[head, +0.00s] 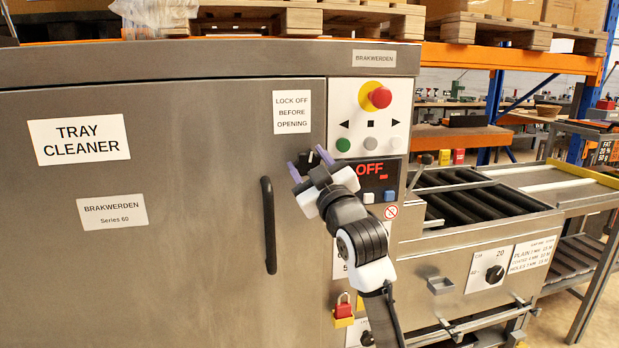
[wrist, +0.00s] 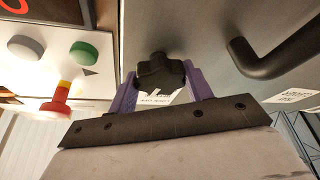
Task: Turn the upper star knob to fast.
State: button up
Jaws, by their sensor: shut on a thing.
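The black star knob (wrist: 160,72) sits between the purple fingers of my gripper (wrist: 160,88) in the wrist view. My gripper is shut on it. A white label with small print (wrist: 158,97) shows just past the knob, partly covered; I cannot read its setting. In the head view my gripper (head: 308,165) is at the machine's front, left of the display reading OFF (head: 372,172).
The black door handle (head: 268,225) stands out close to my gripper on the left. The red emergency button (head: 380,97) and green button (head: 343,145) are above right. A red padlock (head: 343,307) hangs below. Another black knob (head: 495,274) is on the right panel.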

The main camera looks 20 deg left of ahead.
jog(key=shift+n+g+b, duration=0.6)
jog(key=shift+n+b, duration=0.1)
jog(key=shift+n, duration=0.8)
jog(key=shift+y, duration=0.3)
jog(key=o, duration=1)
jog(key=shift+a, duration=0.1)
jog(key=shift+c, duration=0.2)
jog(key=b+v, duration=0.3)
jog(key=v, duration=1.1)
jog(key=shift+r, duration=0.15)
